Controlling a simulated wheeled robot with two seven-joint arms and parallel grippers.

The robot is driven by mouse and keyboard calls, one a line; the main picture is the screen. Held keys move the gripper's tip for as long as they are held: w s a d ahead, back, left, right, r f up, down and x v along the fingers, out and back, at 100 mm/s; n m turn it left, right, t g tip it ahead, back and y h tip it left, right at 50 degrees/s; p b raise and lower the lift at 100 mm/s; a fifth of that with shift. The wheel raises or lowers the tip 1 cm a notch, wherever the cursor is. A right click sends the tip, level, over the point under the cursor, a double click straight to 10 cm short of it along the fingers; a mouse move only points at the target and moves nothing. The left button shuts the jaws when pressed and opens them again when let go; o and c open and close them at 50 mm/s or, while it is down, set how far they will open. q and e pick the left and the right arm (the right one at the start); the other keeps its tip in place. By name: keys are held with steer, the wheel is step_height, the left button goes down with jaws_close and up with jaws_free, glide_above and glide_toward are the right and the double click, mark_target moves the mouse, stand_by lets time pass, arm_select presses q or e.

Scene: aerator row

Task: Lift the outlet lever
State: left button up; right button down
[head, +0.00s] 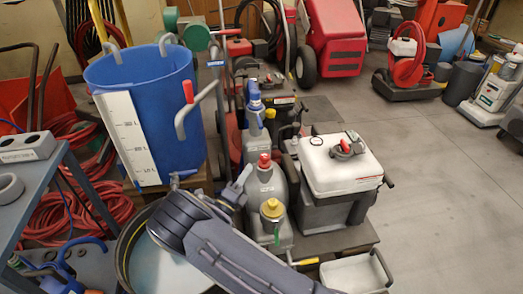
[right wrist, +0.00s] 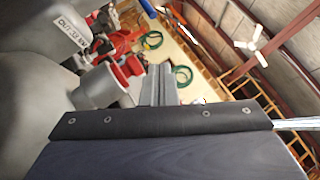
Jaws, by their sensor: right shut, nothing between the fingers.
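A blue tank (head: 150,85) with a white scale stands at the left in the head view. A bent grey lever with a red end (head: 196,108) sticks out at its right side, and a small grey fitting (head: 183,174) is low on it. I cannot tell which is the outlet lever. My right gripper (head: 239,186) is right of the tank's lower part, in front of the grey bottles. In the right wrist view its fingers (right wrist: 158,85) are shut and empty, next to a grey spout-like part (right wrist: 100,88) and a partly readable label (right wrist: 72,31). My left gripper is out of view.
Grey bottles, one with a red cap (head: 264,160), and a white-topped box (head: 340,165) stand right of my gripper. A bench (head: 60,180) is at the left, with red hose (head: 60,225) behind it. Open floor (head: 440,190) lies at the right.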

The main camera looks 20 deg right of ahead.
mark_target(261, 157)
steer(key=b+x, duration=0.2)
steer(key=x, duration=0.7)
steer(key=shift+d+f, duration=0.1)
steer(key=w+r, duration=0.1)
steer(key=w+b, duration=0.1)
steer(key=w, duration=0.1)
steer(key=shift+d+r, duration=0.4)
steer(key=shift+w+r, duration=0.35)
steer(key=shift+w, duration=0.1)
steer(key=r+p, duration=0.1)
steer(key=p, duration=0.2)
steer(key=r+n+y+p, duration=0.1)
steer(key=p, duration=0.2)
steer(key=shift+w+r+n+p, duration=0.2)
steer(key=shift+w+n+p, duration=0.1)
